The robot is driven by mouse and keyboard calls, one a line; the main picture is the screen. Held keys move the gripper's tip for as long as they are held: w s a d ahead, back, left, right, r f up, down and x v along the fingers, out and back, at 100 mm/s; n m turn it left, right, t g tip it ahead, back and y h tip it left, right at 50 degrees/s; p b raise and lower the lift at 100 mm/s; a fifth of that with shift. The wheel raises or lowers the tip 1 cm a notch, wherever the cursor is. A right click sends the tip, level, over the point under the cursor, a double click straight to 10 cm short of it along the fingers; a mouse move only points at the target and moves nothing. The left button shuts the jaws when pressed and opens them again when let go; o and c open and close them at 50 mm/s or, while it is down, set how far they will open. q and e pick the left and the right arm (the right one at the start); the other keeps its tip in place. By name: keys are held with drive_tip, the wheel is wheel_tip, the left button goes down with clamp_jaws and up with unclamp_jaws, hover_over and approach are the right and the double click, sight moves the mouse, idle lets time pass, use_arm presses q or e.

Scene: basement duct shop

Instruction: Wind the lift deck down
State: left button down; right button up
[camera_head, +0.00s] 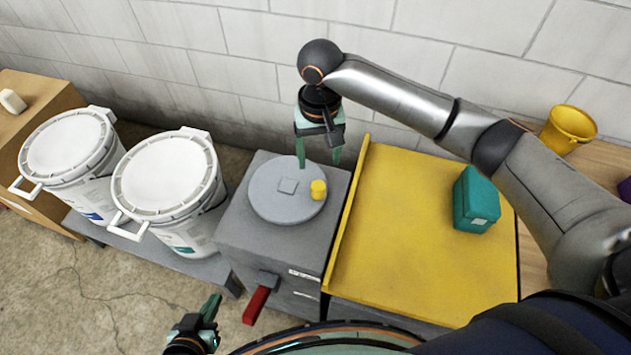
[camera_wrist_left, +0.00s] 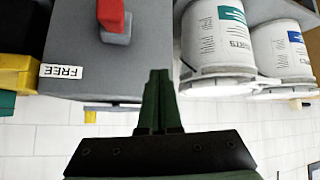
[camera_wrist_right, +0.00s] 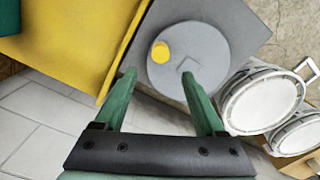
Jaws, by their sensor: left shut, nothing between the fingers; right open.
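The yellow lift deck (camera_head: 400,230) has a raised lip along its left side and stands beside a grey housing (camera_head: 245,236). On the housing top lies a round grey wheel (camera_head: 268,207) with a yellow knob (camera_head: 318,190) near its right edge. A red lever (camera_head: 256,305) sticks out of the housing front; it also shows in the left wrist view (camera_wrist_left: 110,16). My right gripper (camera_head: 319,164) is open and empty, above the back edge of the wheel. My left gripper (camera_head: 214,302) is shut and empty, left of the red lever and apart from it.
A teal box (camera_head: 477,200) sits on the deck's right part. Two white lidded buckets (camera_head: 67,150) (camera_head: 165,178) stand left of the housing. A yellow bucket (camera_head: 567,128) is at the back right. A block wall is behind. A label reading FREE (camera_wrist_left: 61,71) is on the housing.

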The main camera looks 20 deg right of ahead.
sight(319, 185)
wheel_tip(319, 185, down, 11)
drive_tip(key=shift+f+b, duration=0.1)
drive_tip(key=shift+b, duration=0.95)
drive_tip(key=shift+c, duration=0.2)
clamp_jaws()
idle(0.5)
